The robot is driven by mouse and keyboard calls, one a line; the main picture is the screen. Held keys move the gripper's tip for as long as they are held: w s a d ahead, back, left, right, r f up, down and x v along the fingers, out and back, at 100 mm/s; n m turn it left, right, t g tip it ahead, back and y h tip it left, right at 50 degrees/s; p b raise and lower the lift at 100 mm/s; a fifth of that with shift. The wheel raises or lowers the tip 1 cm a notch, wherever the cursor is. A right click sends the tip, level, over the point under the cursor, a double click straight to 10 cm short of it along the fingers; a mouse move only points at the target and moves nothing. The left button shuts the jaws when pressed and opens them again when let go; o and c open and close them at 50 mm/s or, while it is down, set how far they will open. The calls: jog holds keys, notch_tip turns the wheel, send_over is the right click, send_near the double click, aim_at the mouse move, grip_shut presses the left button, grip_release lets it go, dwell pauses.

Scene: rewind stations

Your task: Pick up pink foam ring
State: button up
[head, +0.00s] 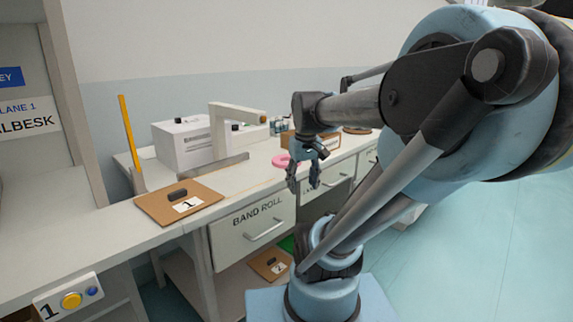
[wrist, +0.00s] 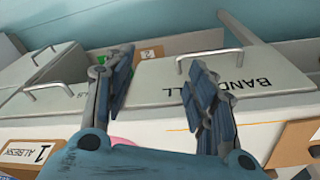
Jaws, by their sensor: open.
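The pink foam ring (head: 282,161) lies on the white counter in the head view, near the front edge above the drawers. My gripper (head: 303,188) hangs just in front of and to the right of it, fingers pointing down, and partly covers it. In the wrist view only a sliver of pink (wrist: 122,141) shows behind the gripper's palm. The two fingers of my gripper (wrist: 160,90) are spread apart with nothing between them, and drawer fronts show beyond.
A BAND ROLL drawer (head: 254,232) with a handle is below the counter. A white machine (head: 185,143) stands behind, and a brown board (head: 160,207) with a dark block (head: 177,194) lies at left. Another brown board (head: 268,265) is on the lower shelf. Floor at right is clear.

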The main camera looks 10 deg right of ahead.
jog(key=w+d+r+n+g, duration=0.15)
jog(key=w+r, duration=0.35)
jog(key=w, duration=0.5)
jog(key=w+r+n, duration=0.2)
jog(key=w+r, duration=0.3)
jog(key=w, duration=0.5)
jog(key=w+d+r+n, duration=0.15)
jog(key=w+r, duration=0.35)
jog(key=w, duration=0.5)
jog(key=shift+n, duration=0.3)
jog(key=f, duration=1.1)
jog(key=shift+s+a+f, duration=0.25)
jog(key=shift+a+f, duration=0.05)
jog(key=shift+d+f, duration=0.15)
jog(key=shift+f, duration=1.15)
jog(key=shift+d+f, duration=0.15)
jog(key=shift+f, duration=1.15)
jog(key=c, duration=0.8)
